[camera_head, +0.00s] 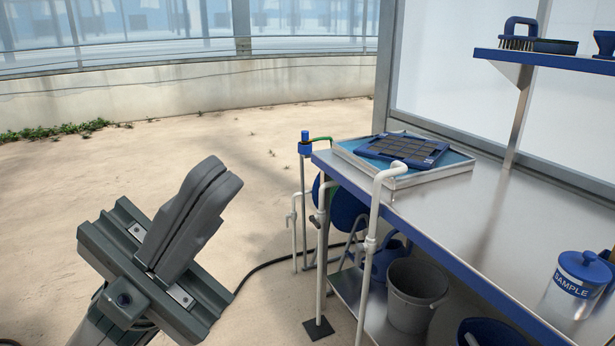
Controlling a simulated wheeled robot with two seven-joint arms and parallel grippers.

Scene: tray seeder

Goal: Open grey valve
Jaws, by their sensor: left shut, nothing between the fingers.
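My left gripper (217,178) is at the lower left, fingers shut together and empty, pointing up and to the right. It is well apart from the bench and pipes. A white pipe (376,200) rises at the bench's near left corner and curves over the tray; it has a pale fitting (370,244) partway up. Shorter white pipes (320,240) stand to its left. A thin post with a blue top (305,145) carries a green hose. I cannot tell for certain which fitting is the grey valve. My right gripper is not in view.
The metal bench (470,215) holds a shallow tray (455,171) with a blue seed tray (425,155), and a sample jar (578,285). A grey bucket (415,295) stands on the lower shelf. A dark hose (270,265) crosses the floor. The sandy floor between gripper and bench is otherwise open.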

